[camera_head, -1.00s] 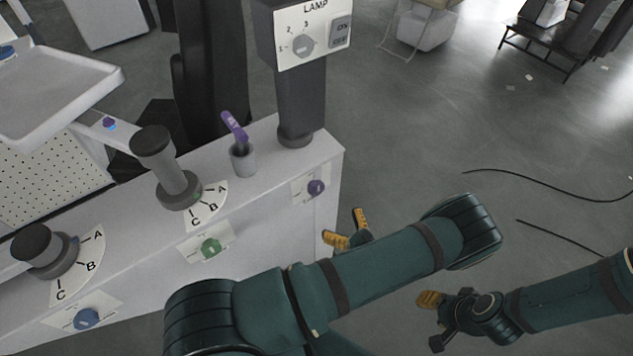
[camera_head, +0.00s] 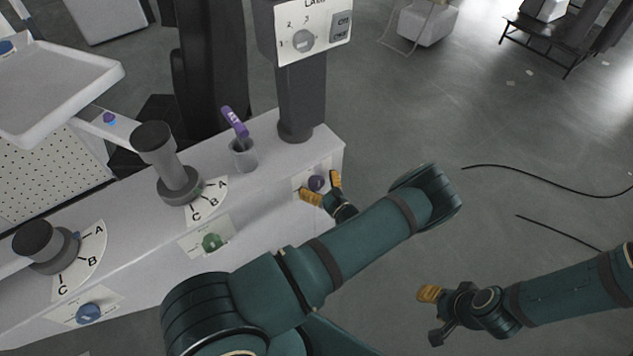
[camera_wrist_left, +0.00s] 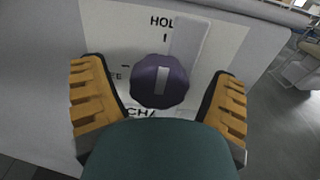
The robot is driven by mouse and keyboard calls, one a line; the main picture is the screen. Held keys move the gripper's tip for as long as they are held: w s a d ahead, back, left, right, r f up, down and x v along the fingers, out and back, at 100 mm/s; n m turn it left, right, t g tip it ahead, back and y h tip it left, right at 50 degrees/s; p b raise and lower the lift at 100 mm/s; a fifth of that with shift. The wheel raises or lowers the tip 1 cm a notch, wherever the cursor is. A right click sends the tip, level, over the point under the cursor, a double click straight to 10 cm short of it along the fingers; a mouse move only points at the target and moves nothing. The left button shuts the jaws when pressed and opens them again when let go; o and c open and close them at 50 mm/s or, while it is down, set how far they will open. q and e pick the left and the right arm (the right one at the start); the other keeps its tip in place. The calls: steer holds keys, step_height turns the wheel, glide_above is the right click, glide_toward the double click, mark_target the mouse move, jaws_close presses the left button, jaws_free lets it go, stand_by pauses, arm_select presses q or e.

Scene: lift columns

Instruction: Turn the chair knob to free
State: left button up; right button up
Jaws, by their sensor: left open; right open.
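The purple chair knob (camera_head: 317,183) is on a white label plate on the front face of the long white console. In the left wrist view the knob (camera_wrist_left: 160,82) has a pale pointer bar standing nearly upright, toward the HOLD mark above. A partly covered word ending in "EE" is at its left. My left gripper (camera_head: 324,189) is open, with its orange-padded fingers on either side of the knob and visible gaps between. Its palm hides the lower part of the label. My right gripper (camera_head: 432,317) is open and empty over the floor at the lower right.
The console (camera_head: 268,148) also carries a green knob (camera_head: 212,242), a blue knob (camera_head: 88,313), two grey posts with A-B-C dials, a cup (camera_head: 243,155) with a purple-handled item, and a lamp panel (camera_head: 312,32).

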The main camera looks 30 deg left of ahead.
arm_select(q)
steer(key=shift+w+a, duration=0.1)
steer(key=shift+a, duration=0.1)
steer(key=c, duration=1.2)
